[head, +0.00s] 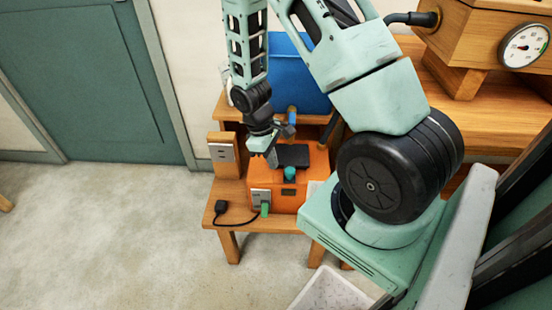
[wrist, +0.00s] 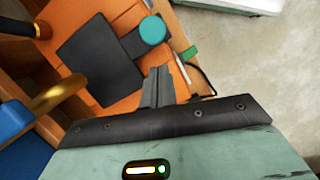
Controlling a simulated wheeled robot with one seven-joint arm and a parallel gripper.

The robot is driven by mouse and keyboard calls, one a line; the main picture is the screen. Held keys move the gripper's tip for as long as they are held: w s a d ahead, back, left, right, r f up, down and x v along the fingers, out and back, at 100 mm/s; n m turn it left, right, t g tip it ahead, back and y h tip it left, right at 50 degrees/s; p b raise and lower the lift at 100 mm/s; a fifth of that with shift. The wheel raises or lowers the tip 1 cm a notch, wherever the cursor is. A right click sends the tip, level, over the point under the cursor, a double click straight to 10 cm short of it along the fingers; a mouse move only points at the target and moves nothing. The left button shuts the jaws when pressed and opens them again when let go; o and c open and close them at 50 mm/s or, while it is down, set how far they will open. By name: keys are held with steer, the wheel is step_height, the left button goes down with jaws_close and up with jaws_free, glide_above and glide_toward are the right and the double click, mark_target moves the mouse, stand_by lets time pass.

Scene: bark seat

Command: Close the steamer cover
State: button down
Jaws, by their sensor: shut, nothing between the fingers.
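The steamer looks like an orange box (head: 312,168) on a low wooden bench. A dark square plate, which looks like its cover (head: 293,155), lies about flat on its top; the wrist view also shows this cover (wrist: 98,58) over the orange top (wrist: 72,18). I cannot tell whether it is fully down. A teal round knob (head: 290,173) sits at its front edge, also seen as a teal disc (wrist: 153,31) in the wrist view. My gripper (head: 271,160) is shut and empty, pointing down beside the cover. Its fingertips (wrist: 157,77) are near the plate's edge; contact is unclear.
A blue bin (head: 290,75) stands behind the steamer. A brass-coloured curved pipe (wrist: 62,92) shows close to my gripper in the wrist view. A black plug and cable (head: 221,207) lie on the bench (head: 213,213). A wooden box with a gauge (head: 524,45) is at right. Open floor lies left.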

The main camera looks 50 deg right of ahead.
steer(key=shift+w+a+r, duration=0.2)
steer(key=shift+w+r, duration=0.1)
steer(key=shift+w, duration=0.2)
steer(key=shift+w+a+r, duration=0.15)
steer(key=shift+w+r, duration=0.15)
steer(key=shift+w, duration=0.15)
steer(key=p+v, duration=0.1)
steer(key=v, duration=0.7)
steer(key=shift+r+p, duration=0.3)
steer(key=shift+r, duration=0.1)
steer(key=s+a+r+n+t+p, duration=0.25)
steer(key=a+r+p, duration=0.35)
steer(key=a+r, duration=0.95)
steer(key=s+a+r+p, duration=0.2)
steer(key=s+a+r, duration=0.3)
steer(key=s, duration=0.2)
steer(key=s+a+r+n+y+p, duration=0.1)
steer(key=s+a+r+p, duration=0.2)
steer(key=s+a+r, duration=0.2)
steer(key=shift+s+a+y, duration=0.3)
steer(key=shift+s+a, duration=0.5)
steer(key=shift+s, duration=0.4)
